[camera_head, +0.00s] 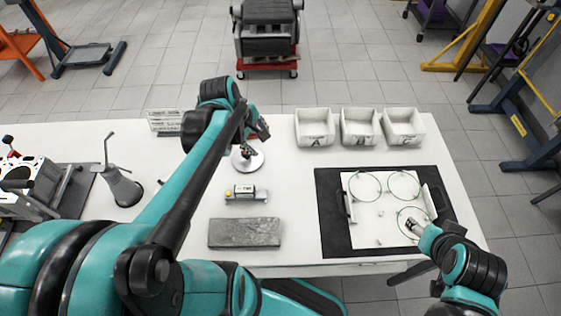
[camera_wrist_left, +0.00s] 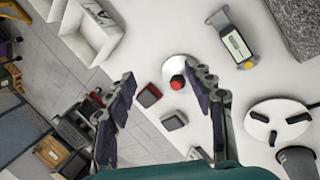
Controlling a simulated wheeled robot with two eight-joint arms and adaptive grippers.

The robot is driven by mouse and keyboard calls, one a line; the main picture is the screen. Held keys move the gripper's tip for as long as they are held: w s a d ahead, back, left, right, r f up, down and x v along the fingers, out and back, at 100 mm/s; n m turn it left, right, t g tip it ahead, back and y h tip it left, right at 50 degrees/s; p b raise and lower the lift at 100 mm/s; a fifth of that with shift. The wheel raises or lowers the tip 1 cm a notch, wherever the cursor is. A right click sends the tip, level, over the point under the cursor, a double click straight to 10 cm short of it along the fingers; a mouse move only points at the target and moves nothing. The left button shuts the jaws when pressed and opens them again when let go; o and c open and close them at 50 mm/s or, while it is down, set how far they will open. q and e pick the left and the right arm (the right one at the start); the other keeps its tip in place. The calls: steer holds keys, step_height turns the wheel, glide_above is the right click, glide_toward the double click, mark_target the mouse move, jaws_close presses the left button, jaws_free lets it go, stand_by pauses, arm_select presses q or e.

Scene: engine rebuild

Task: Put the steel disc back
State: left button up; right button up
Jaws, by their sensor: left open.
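A pale round steel disc (camera_head: 248,163) lies flat on the white table, partly hidden by my left gripper (camera_head: 258,132). In the left wrist view, a pale disc (camera_wrist_left: 191,66) with a red-topped knob lies ahead of my left gripper (camera_wrist_left: 165,92), nearer its right finger. The left fingers are spread with nothing between them. Another pale round plate (camera_wrist_left: 268,121) with dark pads lies at the lower right there. My right gripper (camera_head: 416,226) is over the white board (camera_head: 365,220), by the lowest thin ring (camera_head: 399,222); its fingertips are too small to read.
Bins A (camera_head: 314,140), B (camera_head: 360,140) and C (camera_head: 403,140) stand along the far edge. A yellow-ended block (camera_head: 246,194) and a grey slab (camera_head: 244,246) lie in front of the disc. A dark mat (camera_head: 332,215) lies under the board. A conical stand (camera_head: 123,188) is left.

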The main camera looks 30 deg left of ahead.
arm_select(q)
steer(key=s+d+r+m+t, duration=0.1)
steer(key=s+d+m, duration=0.2)
steer(key=d+m, duration=0.3)
steer(key=s+d+r+m+t+y, duration=0.1)
steer(key=s+d+m+t, duration=0.1)
steer(key=d+m, duration=0.4)
steer(key=shift+s+d+m, duration=0.3)
steer(key=shift+s+m, duration=0.35)
steer(key=shift+m, duration=2.15)
steer(key=shift+r, duration=0.1)
